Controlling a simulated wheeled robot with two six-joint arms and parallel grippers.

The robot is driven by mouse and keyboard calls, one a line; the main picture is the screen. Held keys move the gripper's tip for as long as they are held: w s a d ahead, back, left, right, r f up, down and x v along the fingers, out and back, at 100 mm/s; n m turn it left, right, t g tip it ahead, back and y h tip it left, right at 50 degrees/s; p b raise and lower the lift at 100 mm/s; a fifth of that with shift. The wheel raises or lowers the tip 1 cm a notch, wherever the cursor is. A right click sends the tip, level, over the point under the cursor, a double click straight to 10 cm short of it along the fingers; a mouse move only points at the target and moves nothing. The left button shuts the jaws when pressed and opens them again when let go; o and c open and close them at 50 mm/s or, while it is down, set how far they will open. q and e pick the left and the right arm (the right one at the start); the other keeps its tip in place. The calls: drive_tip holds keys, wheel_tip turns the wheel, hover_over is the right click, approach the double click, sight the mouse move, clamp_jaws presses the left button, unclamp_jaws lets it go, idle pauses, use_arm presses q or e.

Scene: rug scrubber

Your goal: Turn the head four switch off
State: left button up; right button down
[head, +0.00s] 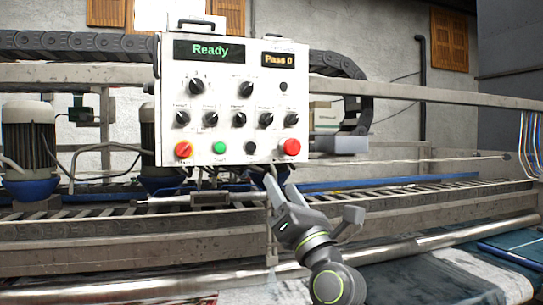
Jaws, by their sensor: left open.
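A white control box (228,134) hangs in the upper middle of the head view. It carries a row of several black rotary switches (239,118). Two larger black knobs (196,86) sit above that row. The labels are too small to read, so I cannot tell which switch is head four. The switch pointers are also too small to read surely. My left gripper (281,184) is open and empty, just below the box's lower right part, with its fingers pointing up. It touches no switch that I can see. My right gripper is out of view.
A conveyor frame and a long metal roller (140,287) run behind and below.

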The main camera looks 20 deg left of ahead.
use_arm(q)
drive_tip(key=s+d+r+n+h, duration=0.3)
drive_tip(key=s+d+r+n, duration=0.1)
drive_tip(key=r, duration=0.2)
drive_tip(key=h+p, duration=0.1)
drive_tip(key=p, duration=0.6)
approach(269, 121)
drive_tip(key=x, duration=0.8)
drive_tip(key=shift+w+d, duration=0.1)
drive_tip(key=shift+w, duration=0.05)
drive_tip(key=shift+w+a+r, duration=0.1)
drive_tip(key=shift+w+a, duration=0.2)
drive_tip(key=shift+w, duration=0.05)
drive_tip(key=c, duration=1)
